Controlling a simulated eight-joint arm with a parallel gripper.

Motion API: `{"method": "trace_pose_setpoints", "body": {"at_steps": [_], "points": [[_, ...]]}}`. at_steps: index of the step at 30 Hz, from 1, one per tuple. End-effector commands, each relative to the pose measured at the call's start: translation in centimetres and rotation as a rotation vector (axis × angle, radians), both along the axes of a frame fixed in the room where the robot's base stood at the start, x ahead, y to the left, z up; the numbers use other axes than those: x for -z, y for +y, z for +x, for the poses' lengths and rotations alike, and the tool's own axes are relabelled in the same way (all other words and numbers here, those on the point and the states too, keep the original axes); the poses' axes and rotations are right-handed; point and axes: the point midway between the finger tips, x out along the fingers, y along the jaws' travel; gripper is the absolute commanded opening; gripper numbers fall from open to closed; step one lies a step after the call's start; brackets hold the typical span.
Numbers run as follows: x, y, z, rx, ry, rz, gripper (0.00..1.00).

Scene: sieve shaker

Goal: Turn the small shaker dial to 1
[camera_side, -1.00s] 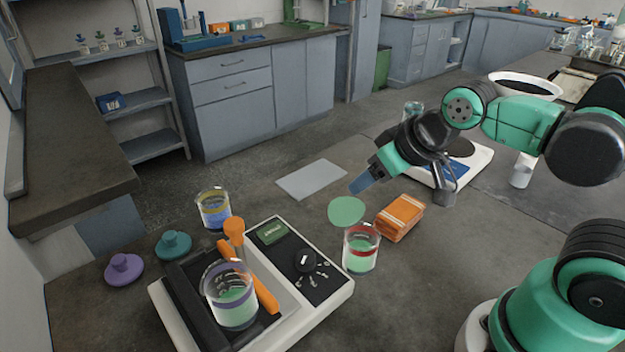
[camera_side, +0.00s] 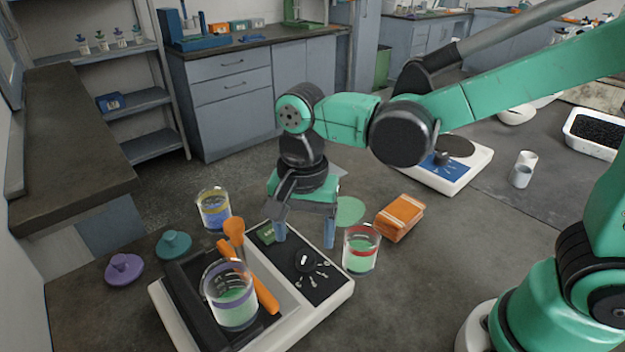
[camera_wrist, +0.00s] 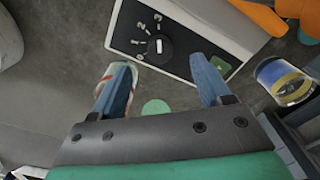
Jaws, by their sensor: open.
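The shaker (camera_side: 325,290) is a white-framed unit with a black panel, on the bench at the front. Its small black dial (camera_side: 304,260) has a white pointer mark and numbers around it. The dial also shows in the wrist view (camera_wrist: 158,46), with 1, 2 and 3 readable on one side; the mark does not clearly point at a number. My gripper (camera_side: 305,238) points down above the back of the panel, fingers spread and empty. In the wrist view (camera_wrist: 165,85) the dial lies ahead, between the finger lines, untouched.
A red-banded beaker (camera_side: 361,250) stands close right of the shaker. A purple-banded beaker (camera_side: 232,297) sits on the shaker beside an orange clamp (camera_side: 262,288). A blue-and-yellow beaker (camera_side: 213,210) stands behind. An orange box (camera_side: 400,218) and scale (camera_side: 450,165) are farther right.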

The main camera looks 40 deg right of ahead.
Motion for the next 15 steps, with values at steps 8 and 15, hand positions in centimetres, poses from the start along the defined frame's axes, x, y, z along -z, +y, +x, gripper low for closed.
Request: {"method": "trace_pose_setpoints", "body": {"at_steps": [8, 15], "points": [[3.4, 0.0, 0.0, -0.001, -0.003, 0.001, 0.7], [4.6, -0.1, 0.0, -0.002, -0.003, 0.001, 0.7]]}}
